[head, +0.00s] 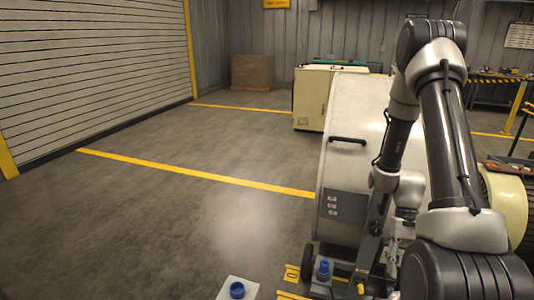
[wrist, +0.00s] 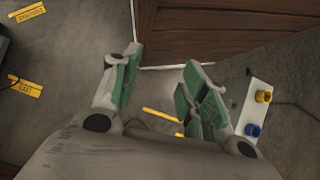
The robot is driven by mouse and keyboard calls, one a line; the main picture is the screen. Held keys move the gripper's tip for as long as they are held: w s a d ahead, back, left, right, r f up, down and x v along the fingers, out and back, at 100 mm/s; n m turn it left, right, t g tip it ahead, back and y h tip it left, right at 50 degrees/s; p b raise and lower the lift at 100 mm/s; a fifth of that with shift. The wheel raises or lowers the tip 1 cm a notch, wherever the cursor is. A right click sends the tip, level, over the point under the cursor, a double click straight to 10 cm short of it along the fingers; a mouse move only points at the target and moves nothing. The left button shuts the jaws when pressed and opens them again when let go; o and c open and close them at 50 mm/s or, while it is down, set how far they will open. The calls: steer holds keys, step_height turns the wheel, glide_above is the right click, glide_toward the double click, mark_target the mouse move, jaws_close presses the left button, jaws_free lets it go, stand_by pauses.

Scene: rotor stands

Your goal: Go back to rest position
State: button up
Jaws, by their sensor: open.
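My gripper (wrist: 163,68) shows in the wrist view with its two green-padded fingers spread apart. Nothing is between the fingertips, and bare grey floor shows between them. In the head view my arm stands folded at the right side. Its lower end is partly hidden among other parts there, and I cannot make out the fingers.
A white plate (wrist: 247,112) with a yellow knob (wrist: 263,96) and a blue knob (wrist: 253,130) lies right of the gripper. A brown wooden panel (wrist: 200,30) is ahead. A large pale cabinet (head: 345,130) stands beside my arm. The floor (head: 190,220) at left is clear.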

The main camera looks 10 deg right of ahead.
steer(key=s+a+r+n+t, duration=0.1)
steer(key=a+r+t, duration=0.2)
steer(key=r, duration=0.8)
steer(key=s+a+r+n+t+h, duration=0.1)
steer(key=a+r+t, duration=0.2)
steer(key=r, duration=0.9)
steer(key=s+a+r+n+t+h, duration=0.1)
steer(key=a+r+n+t, duration=0.1)
steer(key=r, duration=1)
steer(key=a+t, duration=0.1)
steer(key=t, duration=0.1)
steer(key=shift+s+t, duration=0.35)
steer(key=shift+t, duration=0.05)
